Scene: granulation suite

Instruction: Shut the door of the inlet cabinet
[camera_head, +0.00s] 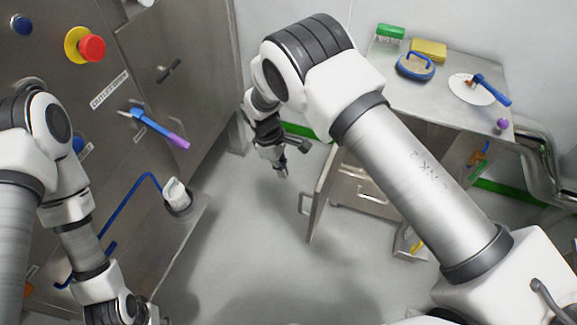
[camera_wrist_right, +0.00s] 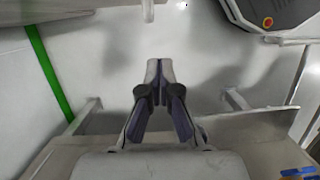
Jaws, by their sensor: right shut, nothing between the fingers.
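A grey steel cabinet (camera_head: 367,196) stands under the worktop at the right in the head view; I see no label naming it the inlet cabinet.
A steel machine panel (camera_head: 130,90) at left carries a red button (camera_head: 92,47), a blue-purple lever (camera_head: 158,130) and a blue rod (camera_head: 130,205). Floor between is clear.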

